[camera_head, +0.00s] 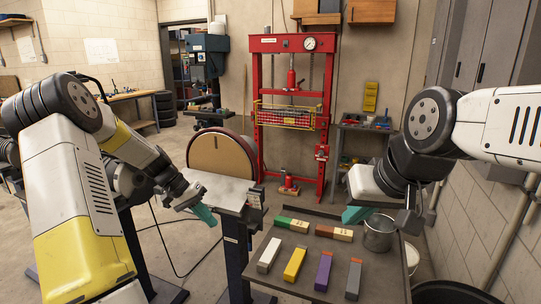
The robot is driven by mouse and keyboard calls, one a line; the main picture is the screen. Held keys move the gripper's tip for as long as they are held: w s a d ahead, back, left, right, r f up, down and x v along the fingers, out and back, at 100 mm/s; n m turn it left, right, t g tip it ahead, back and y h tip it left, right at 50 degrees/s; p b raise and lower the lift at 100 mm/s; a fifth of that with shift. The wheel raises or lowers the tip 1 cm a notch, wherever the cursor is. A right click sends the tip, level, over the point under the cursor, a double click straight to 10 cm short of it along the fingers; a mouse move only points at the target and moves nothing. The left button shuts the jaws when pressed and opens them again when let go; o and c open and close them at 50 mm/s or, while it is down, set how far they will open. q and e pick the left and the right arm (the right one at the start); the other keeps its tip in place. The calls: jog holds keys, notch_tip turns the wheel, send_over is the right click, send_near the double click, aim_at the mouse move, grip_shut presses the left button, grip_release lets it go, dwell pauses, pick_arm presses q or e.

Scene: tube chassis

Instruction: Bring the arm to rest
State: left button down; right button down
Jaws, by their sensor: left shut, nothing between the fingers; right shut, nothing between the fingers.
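My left gripper (203,213), with teal fingers, is shut and empty. It hangs in the air in front of the grey plate of a stand (226,191), left of the metal table. My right gripper (354,216), also with teal fingers, is shut and empty above the back right part of the metal table (290,258), close to a metal bucket. Both arms are bent at the elbow and reach in from the two sides. I cannot tell the exact height of either gripper.
On the table lie a white block (269,255), a yellow block (295,263), a purple block (323,271), a grey block (353,279), a green-ended block (292,225) and a brown block (334,233). The metal bucket (379,234) stands at right. A red press (292,110) stands behind.

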pick_arm(q)
jog(key=s+d+r+t+y, duration=0.1)
jog(key=s+d+r+y, duration=0.15)
jog(key=s+r, duration=0.5)
jog(key=s+d+r+t+y, duration=0.1)
jog(key=s+d+r+y, duration=0.15)
jog(key=s+r, duration=0.5)
jog(key=s+d+r+n+t, duration=0.1)
jog(key=s+r+t, duration=0.2)
jog(key=s+r, duration=0.3)
jog(key=s, duration=0.5)
jog(key=shift+d+t, duration=0.4)
